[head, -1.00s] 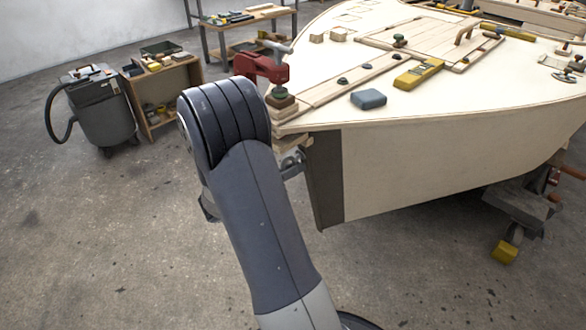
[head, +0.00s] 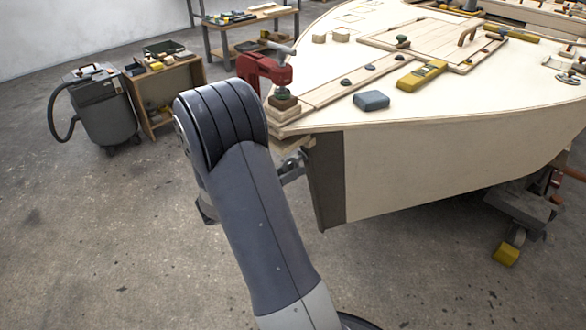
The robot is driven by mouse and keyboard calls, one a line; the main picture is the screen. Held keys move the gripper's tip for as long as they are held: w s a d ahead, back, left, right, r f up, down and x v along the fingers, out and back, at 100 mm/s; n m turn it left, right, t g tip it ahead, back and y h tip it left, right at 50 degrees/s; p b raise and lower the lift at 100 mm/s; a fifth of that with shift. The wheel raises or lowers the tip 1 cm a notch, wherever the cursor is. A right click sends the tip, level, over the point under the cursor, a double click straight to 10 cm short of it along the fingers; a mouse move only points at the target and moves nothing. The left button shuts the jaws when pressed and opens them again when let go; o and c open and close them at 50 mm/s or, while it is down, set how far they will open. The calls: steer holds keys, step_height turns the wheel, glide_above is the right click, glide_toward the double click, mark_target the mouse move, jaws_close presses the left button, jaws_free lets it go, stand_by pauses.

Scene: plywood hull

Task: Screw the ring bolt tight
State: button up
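My arm fills the middle of the head view and bends down behind its own dark elbow. A small grey metal part, apparently the end of my gripper (head: 292,167), shows to the right of the arm, right against the dark stem (head: 326,182) of the plywood hull (head: 440,165). Most of the gripper is hidden behind my arm, so its fingers cannot be made out. The ring bolt cannot be told apart there; it is hidden or too small to see.
A red clamp (head: 262,70) grips the bow tip above my gripper. A blue-grey block (head: 371,100) and a yellow tool (head: 421,74) lie on the deck. A vacuum (head: 103,108) and a low shelf (head: 168,92) stand at left. The floor around the bow is clear.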

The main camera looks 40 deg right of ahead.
steer(key=w+a+p, duration=0.1)
steer(key=a+p, duration=0.1)
steer(key=a, duration=0.7)
steer(key=shift+a, duration=0.4)
